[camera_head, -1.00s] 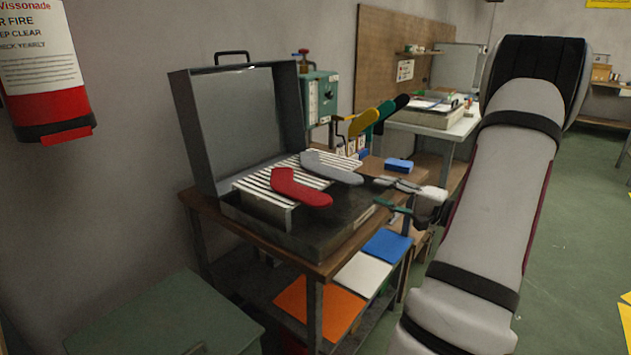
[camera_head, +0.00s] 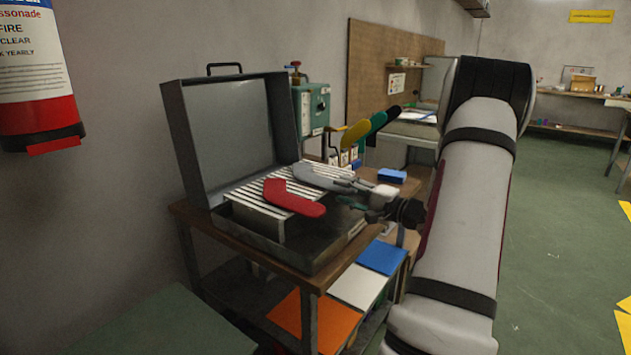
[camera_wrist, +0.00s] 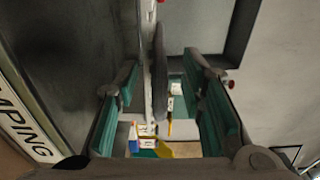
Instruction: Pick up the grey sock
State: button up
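The grey sock (camera_head: 318,177) lies flat on the striped rack (camera_head: 243,201) inside the open metal case, behind and right of the red sock (camera_head: 293,198). My gripper (camera_head: 352,186) is at the grey sock's right end in the head view. In the wrist view my gripper (camera_wrist: 160,88) has its two teal-padded fingers spread. A thin grey shape, seemingly the grey sock edge-on (camera_wrist: 159,68), stands between them with gaps on both sides. No contact with the pads shows.
The case's raised lid (camera_head: 235,130) stands behind the rack. A yellow sock form (camera_head: 356,134) and a green one (camera_head: 377,124) stick out to the right behind. A blue block (camera_head: 391,176) lies on the table. A fire extinguisher (camera_head: 38,110) hangs at left.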

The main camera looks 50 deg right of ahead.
aim_at(322, 178)
jog(key=w, duration=0.2)
jog(key=shift+w, duration=0.3)
grip_shut()
